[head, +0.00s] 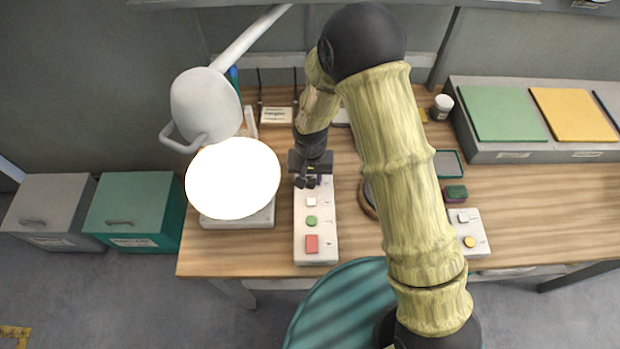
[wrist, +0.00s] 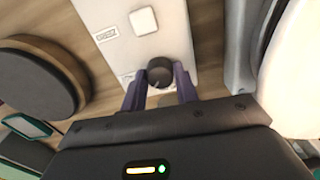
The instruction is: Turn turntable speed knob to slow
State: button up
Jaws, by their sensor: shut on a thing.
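A white control panel (head: 316,248) lies on the wooden table, with a white, a green and a red button down its front part. In the wrist view the panel (wrist: 178,32) carries a dark round knob (wrist: 160,72) with a pale pointer mark. My gripper (wrist: 160,84) has its two purple-grey fingers closed around the knob, one on each side. In the head view my gripper (head: 308,182) is over the far end of the panel and hides the knob. The small printed labels beside the knob are too blurred to read.
A lamp with a bright white disc (head: 233,178) stands just left of the panel. A round dark turntable (wrist: 35,82) on a wooden base lies beside it, partly behind my arm in the head view. A second small panel (head: 468,232) is at the right.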

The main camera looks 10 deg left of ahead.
aim_at(310, 179)
jog(key=n+b, duration=0.1)
jog(key=n, duration=0.3)
jog(key=shift+n, duration=0.3)
jog(key=shift+n+b, duration=0.35)
jog(key=shift+n, duration=2.25)
jog(key=o, duration=1)
jog(key=shift+c, duration=0.2)
notch_tip(310, 179, up, 18)
jog(key=b, duration=0.1)
jog(key=shift+f+b, duration=0.25)
jog(key=shift+b, duration=0.15)
